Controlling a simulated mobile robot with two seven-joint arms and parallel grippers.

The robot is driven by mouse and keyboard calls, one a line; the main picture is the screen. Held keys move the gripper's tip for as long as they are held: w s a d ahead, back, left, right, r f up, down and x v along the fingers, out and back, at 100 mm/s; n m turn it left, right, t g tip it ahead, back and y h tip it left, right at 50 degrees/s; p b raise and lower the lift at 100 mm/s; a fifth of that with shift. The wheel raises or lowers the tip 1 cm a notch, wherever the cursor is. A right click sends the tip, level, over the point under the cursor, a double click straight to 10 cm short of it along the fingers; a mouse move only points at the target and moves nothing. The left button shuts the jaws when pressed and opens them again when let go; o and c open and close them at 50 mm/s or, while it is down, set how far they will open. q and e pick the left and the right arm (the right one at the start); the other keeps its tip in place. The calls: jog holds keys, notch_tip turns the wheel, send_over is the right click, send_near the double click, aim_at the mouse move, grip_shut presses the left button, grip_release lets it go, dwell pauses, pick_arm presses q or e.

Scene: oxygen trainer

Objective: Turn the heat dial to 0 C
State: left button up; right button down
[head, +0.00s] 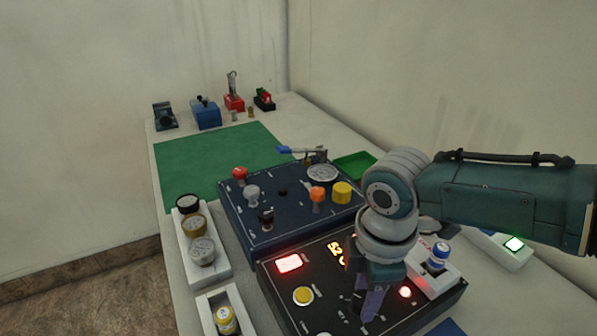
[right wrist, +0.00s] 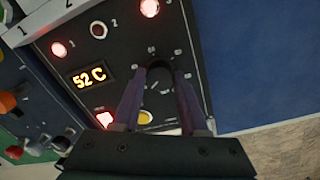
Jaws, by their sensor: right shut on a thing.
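The black control box (head: 285,300) stands at the front of the table in the head view. Its black heat dial (right wrist: 158,70) shows in the right wrist view, with scale marks printed around it. The lit display (right wrist: 90,76) reads 52 C; it is partly covered by my arm in the head view (head: 335,252). My right gripper (head: 366,305) points down over the box and hides the dial there. In the right wrist view my right gripper (right wrist: 157,80) has its purple fingers on either side of the dial, shut on it. My left gripper is not in view.
A yellow button (head: 303,296) and red lamps (right wrist: 59,49) are on the same box. A dark blue panel with knobs (head: 255,232) stands behind it. The green mat (head: 200,165) has clear room.

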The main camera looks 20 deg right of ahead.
jog(key=shift+c, duration=2.2)
grip_release()
notch_tip(320, 180, up, 10)
jog(key=p, duration=0.2)
jog(key=shift+s+p, duration=0.2)
jog(key=shift+p, duration=0.1)
jog(key=shift+a, duration=0.1)
